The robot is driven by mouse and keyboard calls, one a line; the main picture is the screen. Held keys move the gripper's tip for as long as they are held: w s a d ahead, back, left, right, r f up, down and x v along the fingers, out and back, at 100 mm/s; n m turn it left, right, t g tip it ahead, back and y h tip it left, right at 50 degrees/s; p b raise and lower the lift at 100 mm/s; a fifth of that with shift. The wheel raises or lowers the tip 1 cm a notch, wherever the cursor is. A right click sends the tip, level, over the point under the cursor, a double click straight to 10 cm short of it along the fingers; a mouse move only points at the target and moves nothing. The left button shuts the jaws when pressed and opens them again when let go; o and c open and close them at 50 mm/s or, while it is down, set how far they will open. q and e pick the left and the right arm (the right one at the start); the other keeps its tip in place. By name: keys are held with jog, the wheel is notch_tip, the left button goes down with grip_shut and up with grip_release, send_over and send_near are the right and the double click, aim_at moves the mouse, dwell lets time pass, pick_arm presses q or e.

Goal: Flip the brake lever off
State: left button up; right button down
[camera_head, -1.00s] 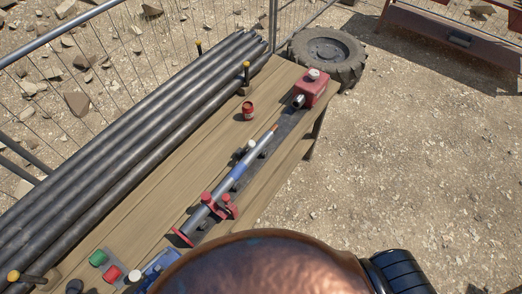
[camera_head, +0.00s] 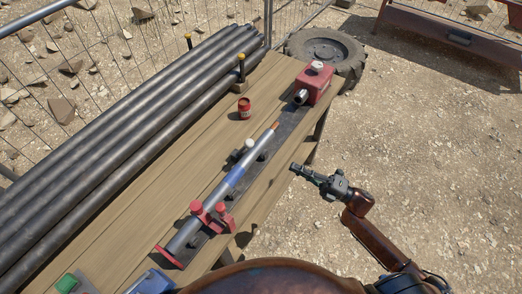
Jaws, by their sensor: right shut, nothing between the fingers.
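A long grey pipe with a blue band (camera_head: 234,176) lies along a dark rail on the wooden bench. Near its lower end are red clamp parts with round knobs (camera_head: 197,207). A red box with a white cap (camera_head: 314,82) stands at the far end of the rail. I cannot tell which part is the brake lever. My right gripper (camera_head: 297,169) is shut and empty. In the picture it is right of the pipe, beyond the bench's right edge, pointing left and touching nothing that I can see. My left gripper is not in view.
Several dark pipes (camera_head: 130,124) lie along the bench's left side, held by yellow-topped posts (camera_head: 241,66). A small red can (camera_head: 244,108) stands on the planks. A green button (camera_head: 67,283) shows at the lower left. A tyre (camera_head: 326,50) lies behind the bench. The gravel right of it is clear.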

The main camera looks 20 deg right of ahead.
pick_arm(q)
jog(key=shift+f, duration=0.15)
pick_arm(e)
jog(key=x, duration=1.4)
jog(key=shift+w, duration=0.15)
